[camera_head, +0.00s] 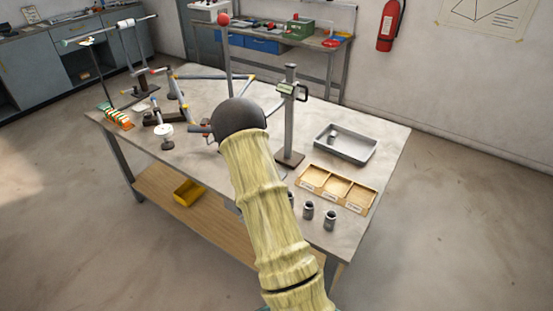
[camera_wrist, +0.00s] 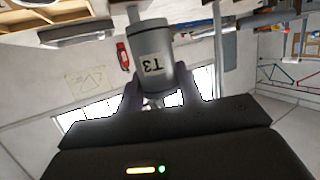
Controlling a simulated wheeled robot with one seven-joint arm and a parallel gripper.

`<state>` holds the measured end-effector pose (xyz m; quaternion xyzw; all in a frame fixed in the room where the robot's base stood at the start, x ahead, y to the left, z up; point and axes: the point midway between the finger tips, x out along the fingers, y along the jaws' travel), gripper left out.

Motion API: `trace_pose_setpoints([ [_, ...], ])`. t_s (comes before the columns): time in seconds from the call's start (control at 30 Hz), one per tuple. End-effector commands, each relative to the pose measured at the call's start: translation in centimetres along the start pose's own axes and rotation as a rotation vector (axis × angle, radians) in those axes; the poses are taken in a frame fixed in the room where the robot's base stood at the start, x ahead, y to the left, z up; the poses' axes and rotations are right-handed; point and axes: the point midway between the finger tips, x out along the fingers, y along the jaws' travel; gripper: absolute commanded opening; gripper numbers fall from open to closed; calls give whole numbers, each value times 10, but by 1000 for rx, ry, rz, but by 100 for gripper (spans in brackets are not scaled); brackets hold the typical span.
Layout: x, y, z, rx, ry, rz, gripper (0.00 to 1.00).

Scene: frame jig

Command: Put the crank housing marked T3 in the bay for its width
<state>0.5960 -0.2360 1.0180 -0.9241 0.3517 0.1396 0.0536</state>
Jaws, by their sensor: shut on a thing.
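The crank housing marked T3 (camera_wrist: 154,52) is a grey cylinder with a white label, seen inverted in the wrist view. My gripper (camera_wrist: 160,94) is shut on it, one finger on each side. In the head view my arm covers the middle of the table, and neither my gripper nor the T3 housing can be made out. The wooden bay tray (camera_head: 350,205) has three side-by-side compartments at the table's right front. They look empty; their small front labels are unreadable here.
A metal tray (camera_head: 373,151) behind holds a small grey part. A gauge stand (camera_head: 289,125) rises left of it. A frame jig (camera_head: 215,77) fills the left.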

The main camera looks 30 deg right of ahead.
Motion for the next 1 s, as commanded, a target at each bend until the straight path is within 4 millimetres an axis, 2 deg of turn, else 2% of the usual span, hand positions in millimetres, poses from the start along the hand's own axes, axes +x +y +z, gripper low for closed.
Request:
trace_pose_setpoints([
  [0.27, -29, -70, 74, -85, -8, -277, 6],
  [0.4, -58, -112, 127, -138, -8, -451, 6],
  [0.53, -83, -143, 184, -181, -7, -588, 6],
  [0.6, -91, -152, 208, -194, -4, -633, 6],
  [0.73, -95, -161, 240, -208, 0, -674, 6],
  [0.83, -96, -164, 253, -212, 1, -690, 6],
  [1.0, -98, -165, 257, -215, 1, -697, 6],
])
